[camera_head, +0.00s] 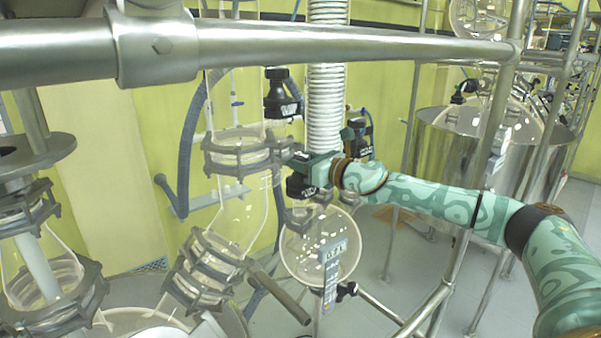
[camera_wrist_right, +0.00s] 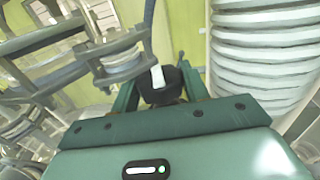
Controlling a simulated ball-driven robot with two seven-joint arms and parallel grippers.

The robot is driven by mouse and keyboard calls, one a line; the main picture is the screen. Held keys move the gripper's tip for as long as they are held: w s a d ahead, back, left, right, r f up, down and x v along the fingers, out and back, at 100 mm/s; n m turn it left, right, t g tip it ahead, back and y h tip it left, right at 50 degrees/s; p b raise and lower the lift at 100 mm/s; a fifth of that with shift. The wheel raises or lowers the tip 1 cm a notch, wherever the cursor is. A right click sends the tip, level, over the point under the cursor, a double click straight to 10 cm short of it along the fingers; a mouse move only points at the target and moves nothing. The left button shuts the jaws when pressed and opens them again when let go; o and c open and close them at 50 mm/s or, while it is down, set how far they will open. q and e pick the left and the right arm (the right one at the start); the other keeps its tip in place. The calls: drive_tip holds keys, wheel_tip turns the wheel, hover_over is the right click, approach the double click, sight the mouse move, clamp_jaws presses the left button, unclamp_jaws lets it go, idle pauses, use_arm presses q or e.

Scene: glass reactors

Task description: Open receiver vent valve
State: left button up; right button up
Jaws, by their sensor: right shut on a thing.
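My right gripper (camera_head: 302,172) reaches in from the right, beside the glass piping above the round glass receiver (camera_head: 305,255). It is shut on a black valve knob (camera_head: 297,189), which shows below the jaws in the head view. In the right wrist view the knob (camera_wrist_right: 158,90), with a white mark on top, sits between the two green fingers of the gripper (camera_wrist_right: 156,82). The valve's body is mostly hidden behind the knob and gripper, and I cannot tell how far it is turned. My left gripper is not in view.
A white corrugated hose (camera_head: 325,110) runs upright just behind the gripper. Other black valves stand near, one above (camera_head: 281,96) and one to the right (camera_head: 363,138). A thick metal rail (camera_head: 330,45) crosses the front. A steel vessel (camera_head: 445,145) stands at the right.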

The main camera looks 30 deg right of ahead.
drive_tip(key=shift+w+d+f+n+g+y+b, duration=0.1)
drive_tip(key=shift+n+g+y+b, duration=0.75)
drive_tip(key=shift+b, duration=1.15)
drive_tip(key=shift+d+n+g+y+b, duration=0.1)
drive_tip(key=shift+n+g+y+b, duration=0.25)
drive_tip(key=shift+n+y+b, duration=1)
drive_tip(key=shift+s+g+y+b, duration=0.2)
drive_tip(key=shift+g+y+b, duration=0.1)
drive_tip(key=shift+y+b, duration=0.55)
drive_tip(key=shift+o, duration=0.9)
drive_tip(key=shift+s+r+n+g+y, duration=0.3)
drive_tip(key=shift+s+r+n+y, duration=0.1)
drive_tip(key=shift+r+y, duration=0.05)
drive_tip(key=shift+r, duration=0.15)
drive_tip(key=o, duration=0.6)
